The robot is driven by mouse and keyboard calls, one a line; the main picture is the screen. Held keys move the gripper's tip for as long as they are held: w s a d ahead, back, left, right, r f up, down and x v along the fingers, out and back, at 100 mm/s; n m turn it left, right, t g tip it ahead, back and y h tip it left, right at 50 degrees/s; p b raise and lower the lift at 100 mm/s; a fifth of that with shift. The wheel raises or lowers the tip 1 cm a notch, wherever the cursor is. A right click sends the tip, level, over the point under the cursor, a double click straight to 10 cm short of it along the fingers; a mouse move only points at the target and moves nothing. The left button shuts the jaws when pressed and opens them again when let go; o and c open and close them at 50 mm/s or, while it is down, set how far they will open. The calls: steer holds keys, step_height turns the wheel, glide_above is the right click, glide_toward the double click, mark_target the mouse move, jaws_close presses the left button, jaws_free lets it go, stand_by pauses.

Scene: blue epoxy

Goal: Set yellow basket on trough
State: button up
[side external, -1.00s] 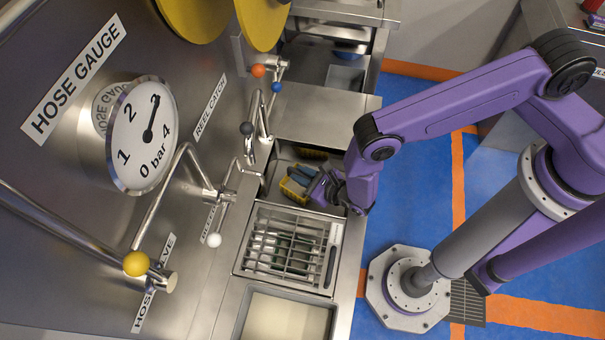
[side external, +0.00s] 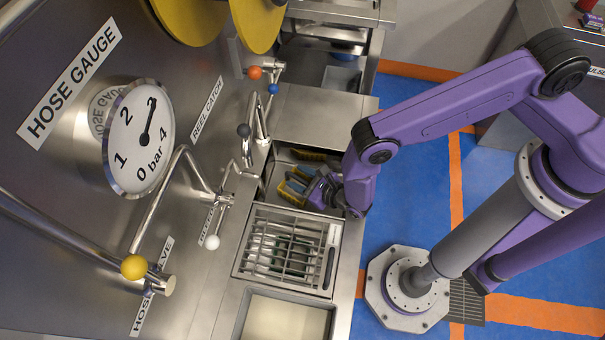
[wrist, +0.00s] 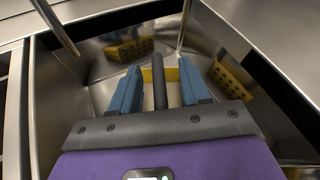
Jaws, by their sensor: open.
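The yellow basket (side external: 290,194) sits low inside a steel basin just above the grate in the side view. In the wrist view, part of the yellow basket (wrist: 172,75) shows between and beyond my fingers. My gripper (side external: 300,181) reaches down into this basin. Its two blue fingers stand apart in the wrist view (wrist: 160,70), with a dark upright bar (wrist: 158,85) between them, apparently the basket's handle. I cannot tell whether the fingers touch it. A shallow cream-bottomed basin (side external: 285,318), possibly the trough, lies at the bottom of the side view.
A steel grate (side external: 285,250) covers the compartment between the two basins. Steel basin walls (wrist: 55,110) enclose my gripper closely; yellow perforated patches on them look like reflections. A panel with levers, including a white-knobbed one (side external: 212,242), stands to the left.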

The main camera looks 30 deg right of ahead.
steer(key=shift+r, duration=0.35)
steer(key=shift+s+r, duration=0.25)
steer(key=v, duration=0.3)
steer(key=shift+w, duration=0.1)
step_height(320, 180, up, 6)
steer(key=shift+w+f, duration=0.15)
steer(key=shift+r, duration=0.6)
